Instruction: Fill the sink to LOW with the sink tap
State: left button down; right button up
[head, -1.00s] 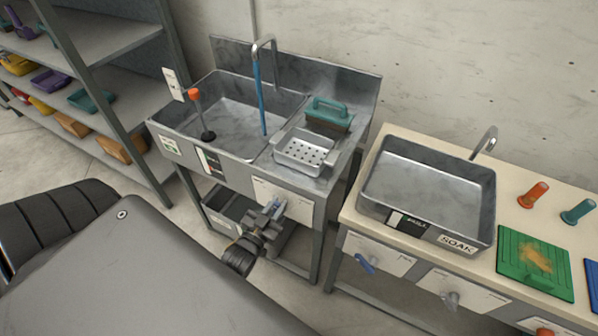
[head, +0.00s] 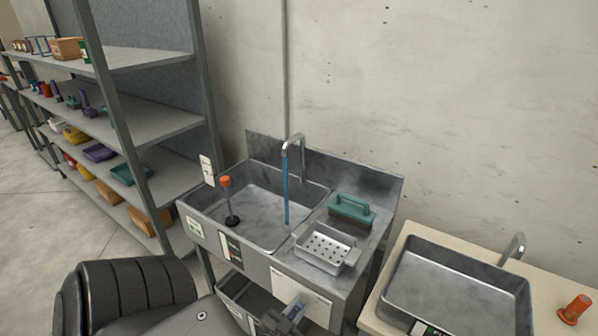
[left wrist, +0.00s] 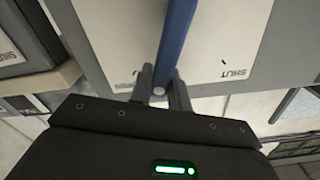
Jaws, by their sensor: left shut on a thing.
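The sink (head: 262,175) is a grey metal basin with a tall curved tap (head: 298,142) at its back. A blue stream of water (head: 286,190) runs from the spout into the basin. How deep the water stands I cannot tell. A gauge strip (head: 231,247) is on the sink's front; its marks are too small to read. My left gripper (head: 287,318) is low at the white panel (head: 308,300) under the sink. In the left wrist view it is shut on a blue lever (left wrist: 178,45), beside the panel's "SHUT" lettering. My right gripper is not in view.
An orange-topped plunger (head: 229,195) stands in the basin. A second sink (head: 460,280) is at right, shelving (head: 150,125) at left. A gap separates the two sink units.

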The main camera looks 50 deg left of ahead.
pick_arm(q)
jog(key=c, duration=1.3)
grip_release()
jog(key=shift+s+d+f, duration=0.1)
jog(key=shift+s, duration=0.2)
jog(key=shift+b+v, duration=1.2)
jog(key=shift+v, duration=3.9)
